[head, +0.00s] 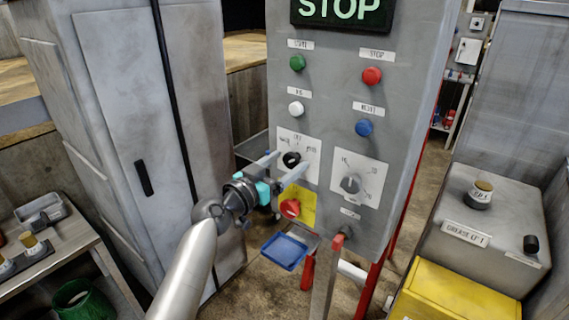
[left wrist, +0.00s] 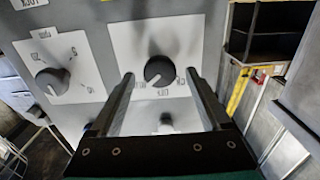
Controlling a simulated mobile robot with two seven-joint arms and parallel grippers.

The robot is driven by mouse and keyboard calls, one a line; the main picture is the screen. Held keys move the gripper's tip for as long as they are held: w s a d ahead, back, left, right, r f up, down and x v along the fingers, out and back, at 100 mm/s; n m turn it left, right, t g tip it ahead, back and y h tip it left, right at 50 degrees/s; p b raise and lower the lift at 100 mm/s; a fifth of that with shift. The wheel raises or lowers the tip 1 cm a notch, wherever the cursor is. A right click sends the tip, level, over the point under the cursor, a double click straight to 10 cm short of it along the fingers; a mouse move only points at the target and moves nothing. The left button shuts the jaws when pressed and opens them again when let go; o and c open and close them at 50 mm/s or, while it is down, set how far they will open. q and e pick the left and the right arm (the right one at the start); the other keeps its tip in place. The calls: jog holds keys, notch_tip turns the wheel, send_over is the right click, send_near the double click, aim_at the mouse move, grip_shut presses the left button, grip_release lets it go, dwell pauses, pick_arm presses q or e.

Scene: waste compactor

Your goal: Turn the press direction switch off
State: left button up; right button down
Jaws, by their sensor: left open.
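The press direction switch appears to be the black knob (head: 291,159) on a white labelled plate on the grey control panel; its labels are too small to read surely. My left gripper (head: 292,162) is open in front of the panel. In the left wrist view its two fingers (left wrist: 160,77) stand either side of the knob, with gaps visible; contact cannot be told. My right gripper is out of view.
A numbered grey dial (head: 350,184) sits right of the switch. A red knob on yellow (head: 290,208) is just below my gripper. White (head: 296,108), green (head: 297,62), red (head: 372,75) and blue (head: 364,127) buttons are above. The display (head: 343,11) reads STOP. A grey cabinet (head: 130,90) stands left.

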pick_arm(q)
jog(key=shift+c, duration=0.3)
grip_shut()
jog(key=shift+n, duration=0.3)
jog(key=shift+n+b, duration=0.3)
jog(key=shift+n, duration=0.3)
jog(key=n, duration=0.2)
jog(key=shift+f+n, duration=0.1)
jog(key=shift+n, duration=0.2)
jog(key=n, duration=0.5)
jog(key=shift+w+a, duration=0.1)
jog(key=shift+n, duration=0.3)
